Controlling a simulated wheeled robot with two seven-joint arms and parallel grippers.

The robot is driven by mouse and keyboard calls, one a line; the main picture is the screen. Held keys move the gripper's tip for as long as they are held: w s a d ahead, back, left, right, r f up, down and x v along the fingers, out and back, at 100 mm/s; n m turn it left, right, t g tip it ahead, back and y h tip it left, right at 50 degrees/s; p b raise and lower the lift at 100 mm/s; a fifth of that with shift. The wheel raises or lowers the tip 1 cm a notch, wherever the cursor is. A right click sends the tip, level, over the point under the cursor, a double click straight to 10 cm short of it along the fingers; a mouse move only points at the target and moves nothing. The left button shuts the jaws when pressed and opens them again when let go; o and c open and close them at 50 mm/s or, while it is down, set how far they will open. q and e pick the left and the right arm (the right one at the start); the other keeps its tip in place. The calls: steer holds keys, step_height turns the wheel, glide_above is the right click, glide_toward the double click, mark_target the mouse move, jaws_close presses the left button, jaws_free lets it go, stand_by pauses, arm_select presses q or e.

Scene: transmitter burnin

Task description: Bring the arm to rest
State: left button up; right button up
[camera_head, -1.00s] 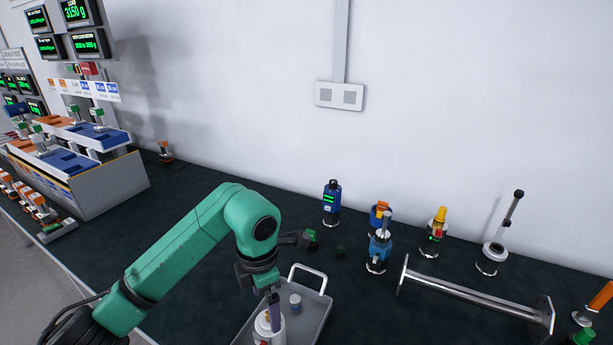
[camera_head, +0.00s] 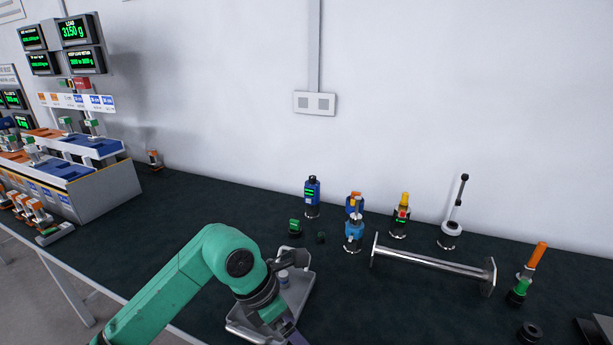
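My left arm, green with dark joints, comes in from the lower left. Its wrist hangs over a grey tray (camera_head: 303,300). My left gripper (camera_head: 291,334) is at the bottom edge, mostly cut off, with a purplish part showing below the wrist. I cannot see whether its fingers are open or shut. A small grey-white jar (camera_head: 283,277) stands in the tray, partly behind the wrist. My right gripper is not in view.
Behind the tray stand a green piece (camera_head: 295,227), a blue transmitter (camera_head: 312,194), a blue-and-orange device (camera_head: 354,232), a yellow-topped device (camera_head: 401,216) and a white-based lever (camera_head: 451,229). A metal bar (camera_head: 430,261) lies right. A rack (camera_head: 95,192) stands left. The dark table's left middle is clear.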

arm_select(q)
steer(key=s+d+r+n+h, duration=0.2)
steer(key=s+d+r+h, duration=0.2)
steer(key=d+r+h, duration=0.7)
steer(key=w+a+r+n+t+h, duration=0.2)
steer(key=w+a+r+n+t, duration=0.1)
steer(key=r+n+t, duration=0.25)
steer(key=w+a+r+n+t+h, duration=0.2)
steer(key=w+a+r+n+t, duration=0.1)
steer(key=r+n+t, duration=0.3)
steer(key=w+a+r+n+t+y, duration=0.1)
steer(key=w+a+n+t+y, duration=0.3)
steer(key=a+n+t, duration=0.3)
steer(key=w+a+f+n+g+y, duration=0.2)
steer(key=w+a+f+n+y, duration=0.1)
steer(key=a+f+n+y, duration=1.5)
steer(key=s+a+f+n+g, duration=0.2)
steer(key=s+f+n+g, duration=0.5)
steer(key=f, duration=0.5)
steer(key=s+d+f+g+h, duration=0.15)
steer(key=s+f+g, duration=0.55)
steer(key=s, duration=0.7)
step_height(320, 180, down, 24)
steer(key=s, duration=0.2)
steer(key=s+a+f+g, duration=0.1)
steer(key=s+a+f, duration=0.2)
steer(key=s+f, duration=1.2)
steer(key=shift+s+a+g, duration=0.2)
steer(key=shift+s+g, duration=0.15)
steer(key=shift+s, duration=0.35)
